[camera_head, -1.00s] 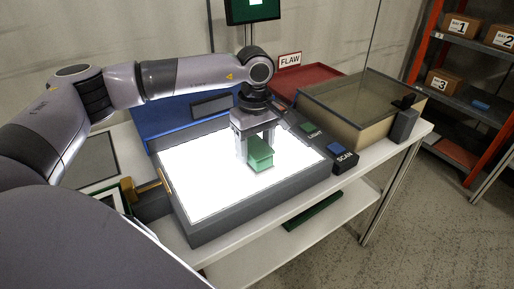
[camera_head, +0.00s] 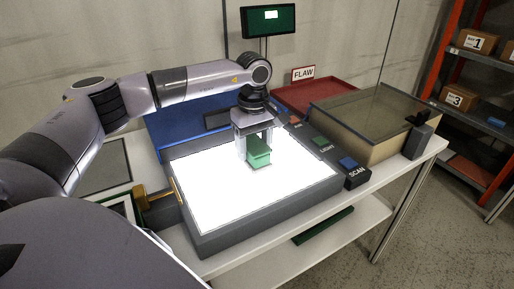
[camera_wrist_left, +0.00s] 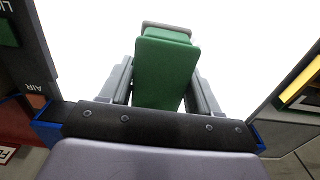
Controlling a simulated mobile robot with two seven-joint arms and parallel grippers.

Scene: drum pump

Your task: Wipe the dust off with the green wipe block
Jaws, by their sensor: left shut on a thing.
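My left gripper (camera_head: 255,148) is shut on the green wipe block (camera_head: 259,153), its fingers pointing down over the glowing white panel (camera_head: 225,190). The block is upright, over the rear part of the panel right of centre; I cannot tell if it touches the surface. In the left wrist view the green block (camera_wrist_left: 163,75) sits between the two grey fingers, with the bright panel behind it. No dust shows on the white panel; its glare may hide it. My right gripper is not in view.
A dark frame with SCAN (camera_head: 356,172) and LIGHT (camera_head: 323,144) buttons borders the panel at right. A clear-lidded box (camera_head: 375,120), a red tray (camera_head: 308,93) and a monitor (camera_head: 268,20) stand beyond. A yellow handle (camera_head: 157,199) is at left.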

